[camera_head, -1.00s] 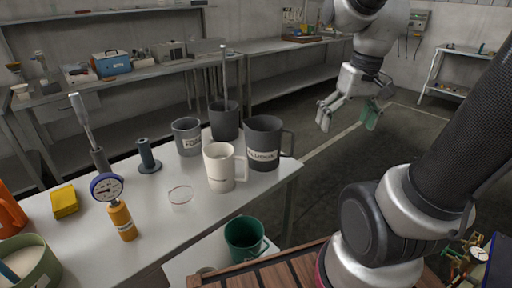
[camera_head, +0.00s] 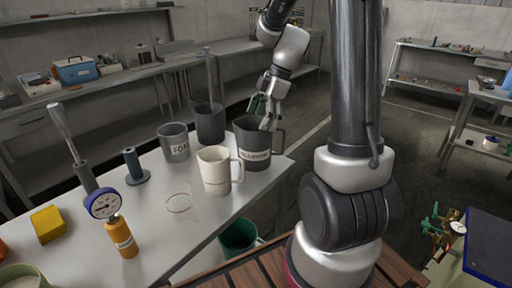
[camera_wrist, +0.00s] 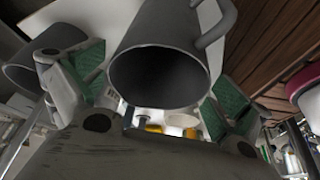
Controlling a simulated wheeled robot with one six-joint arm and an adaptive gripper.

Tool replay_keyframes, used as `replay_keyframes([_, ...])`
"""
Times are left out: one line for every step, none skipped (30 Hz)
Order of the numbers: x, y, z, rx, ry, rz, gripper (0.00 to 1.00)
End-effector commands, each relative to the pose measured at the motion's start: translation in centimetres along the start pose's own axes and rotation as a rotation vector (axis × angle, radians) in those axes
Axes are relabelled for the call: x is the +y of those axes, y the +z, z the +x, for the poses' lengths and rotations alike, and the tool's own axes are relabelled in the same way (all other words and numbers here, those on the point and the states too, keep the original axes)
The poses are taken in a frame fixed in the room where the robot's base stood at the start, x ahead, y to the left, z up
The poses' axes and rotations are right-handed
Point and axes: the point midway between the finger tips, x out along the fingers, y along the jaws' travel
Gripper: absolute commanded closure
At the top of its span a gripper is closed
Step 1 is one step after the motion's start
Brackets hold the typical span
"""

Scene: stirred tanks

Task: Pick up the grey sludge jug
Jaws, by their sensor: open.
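The dark grey sludge jug (camera_head: 254,153) stands upright near the table's right end. Its pale label faces my head camera, though the lettering is hard to read, and its handle points right. My gripper (camera_head: 263,112) is at the jug's top edge. In the wrist view the jug's dark open mouth (camera_wrist: 160,76) lies between my spread green-padded fingers (camera_wrist: 165,90), with its handle at the upper right. The fingers are open, with visible gaps to the jug on both sides in this view. Whether either touches the jug cannot be told.
A cream mug (camera_head: 214,171) stands close to the jug's left. A grey jug labelled FOAM (camera_head: 173,143) and a dark pot (camera_head: 209,122) with a rod stand farther left and behind. A green bucket (camera_head: 238,236) sits below the table.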

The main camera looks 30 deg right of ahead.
Motion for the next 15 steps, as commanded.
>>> replay_keyframes([-0.1, 0.1, 0.7, 0.0, -0.002, 0.001, 0.0])
replay_keyframes([-0.1, 0.2, 1.1, 0.0, -0.003, 0.002, 0.0])
replay_keyframes([-0.2, 0.3, 1.8, 0.0, -0.003, 0.003, 0.0])
replay_keyframes([-0.2, 0.4, 2.3, 0.0, -0.004, 0.003, 0.0])
replay_keyframes([-0.2, 0.5, 2.8, -0.001, -0.004, 0.003, 0.0])
replay_keyframes([-0.2, 0.6, 3.4, -0.001, -0.003, 0.002, 0.0])
replay_keyframes([-0.2, 0.5, 3.9, 0.0, -0.004, 0.003, 0.0])
replay_keyframes([-0.2, 0.5, 4.2, 0.0, -0.003, 0.003, 0.0])
replay_keyframes([-0.2, 0.5, 4.6, -0.001, -0.002, 0.003, 0.0])
replay_keyframes([-0.2, 0.5, 4.8, -0.001, -0.001, 0.002, 0.0])
replay_keyframes([-0.2, 0.5, 4.9, -0.001, -0.001, 0.002, 0.0])
replay_keyframes([-0.2, 0.5, 5.0, -0.001, 0.0, 0.002, 0.0])
replay_keyframes([-0.2, 0.5, 5.0, -0.001, 0.0, 0.002, 0.0])
replay_keyframes([-0.1, 0.5, 5.0, -0.001, 0.001, 0.002, 0.0])
replay_keyframes([-0.1, 0.5, 5.0, -0.001, 0.001, 0.002, 0.0])
